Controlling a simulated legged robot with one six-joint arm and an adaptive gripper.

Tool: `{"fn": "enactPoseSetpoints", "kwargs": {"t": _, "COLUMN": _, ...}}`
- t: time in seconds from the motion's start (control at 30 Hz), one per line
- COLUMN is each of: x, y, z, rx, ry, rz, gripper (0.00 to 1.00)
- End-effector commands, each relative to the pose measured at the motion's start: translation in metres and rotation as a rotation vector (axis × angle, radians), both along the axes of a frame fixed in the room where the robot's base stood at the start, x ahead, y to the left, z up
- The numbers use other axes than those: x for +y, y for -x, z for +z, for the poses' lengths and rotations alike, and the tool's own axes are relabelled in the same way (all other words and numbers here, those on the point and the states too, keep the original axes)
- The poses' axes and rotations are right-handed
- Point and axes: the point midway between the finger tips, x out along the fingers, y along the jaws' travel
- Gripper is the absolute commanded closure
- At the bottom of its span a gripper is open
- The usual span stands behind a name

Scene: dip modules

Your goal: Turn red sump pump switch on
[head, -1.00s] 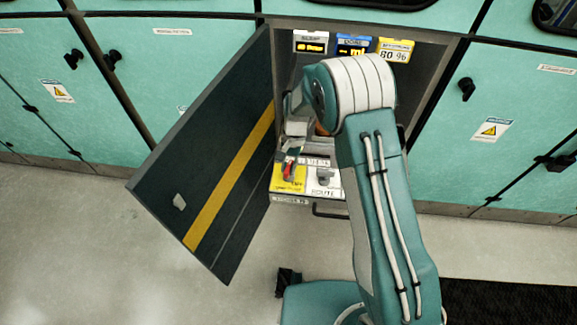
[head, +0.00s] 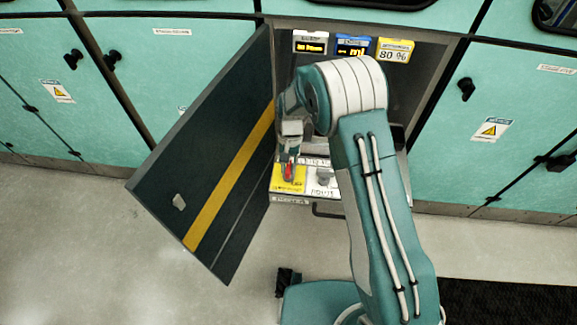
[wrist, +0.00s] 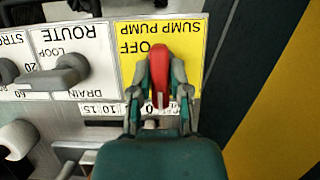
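The red sump pump switch (wrist: 160,68) is a lever handle on a yellow plate (wrist: 190,38), whose "SUMP PUMP" and "OFF" print appears upside down in the wrist view. The handle points along the plate at the OFF print. The fingers' contact faces are hidden.
A grey knob (wrist: 68,76) on the white ROUTE plate (wrist: 78,42) stands close by. The open dark cabinet door (head: 215,150) with a yellow stripe is close on the left. Small displays (head: 352,46) line the cabinet's back. Another pale knob (wrist: 18,140) shows below.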

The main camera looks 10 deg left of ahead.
Motion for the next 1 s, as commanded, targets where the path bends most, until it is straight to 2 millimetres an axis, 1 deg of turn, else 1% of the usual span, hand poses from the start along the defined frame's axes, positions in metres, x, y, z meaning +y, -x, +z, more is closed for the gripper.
{"fn": "enactPoseSetpoints", "kwargs": {"t": 0.03, "x": 0.001, "y": -0.001, "z": 0.0, "rx": -0.005, "ry": -0.002, "rz": 0.0, "gripper": 0.55}}
{"fn": "enactPoseSetpoints", "kwargs": {"t": 0.07, "x": 0.001, "y": -0.001, "z": 0.0, "rx": -0.005, "ry": -0.002, "rz": 0.0, "gripper": 0.43}}
{"fn": "enactPoseSetpoints", "kwargs": {"t": 0.4, "x": 0.0, "y": 0.0, "z": 0.001, "rx": -0.002, "ry": -0.002, "rz": -0.001, "gripper": 0.43}}
{"fn": "enactPoseSetpoints", "kwargs": {"t": 0.53, "x": 0.0, "y": -0.004, "z": 0.008, "rx": -0.003, "ry": -0.002, "rz": -0.001, "gripper": 0.43}}
{"fn": "enactPoseSetpoints", "kwargs": {"t": 0.67, "x": 0.001, "y": -0.012, "z": 0.028, "rx": -0.005, "ry": -0.003, "rz": -0.001, "gripper": 0.43}}
{"fn": "enactPoseSetpoints", "kwargs": {"t": 0.8, "x": 0.001, "y": -0.024, "z": 0.056, "rx": -0.006, "ry": -0.002, "rz": -0.001, "gripper": 0.43}}
{"fn": "enactPoseSetpoints", "kwargs": {"t": 1.0, "x": 0.002, "y": -0.039, "z": 0.091, "rx": -0.004, "ry": -0.001, "rz": 0.0, "gripper": 0.43}}
